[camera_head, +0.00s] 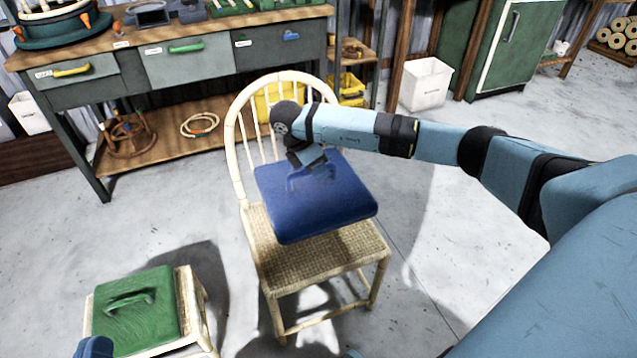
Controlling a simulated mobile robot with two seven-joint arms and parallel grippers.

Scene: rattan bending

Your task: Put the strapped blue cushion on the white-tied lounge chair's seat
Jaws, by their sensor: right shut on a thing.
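The blue cushion (325,208) has a strap on top and is held slightly tilted over the rear part of the chair's seat. My right gripper (308,168) is shut on that strap; its fingertips are partly hidden by the wrist. The pale rattan chair (318,254) has a woven seat, a rounded spindle back and slim legs. Its front seat area is bare. I cannot make out white ties on it. Whether the cushion's underside touches the seat is hard to tell. My left gripper is not in view.
A green cushion (135,305) with a strap lies on a low pale stool (190,308) at bottom left. A small blue piece at the bottom edge is unclear. A workbench (150,52) stands behind the chair. A white bin (426,84) stands further back; the floor between is clear.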

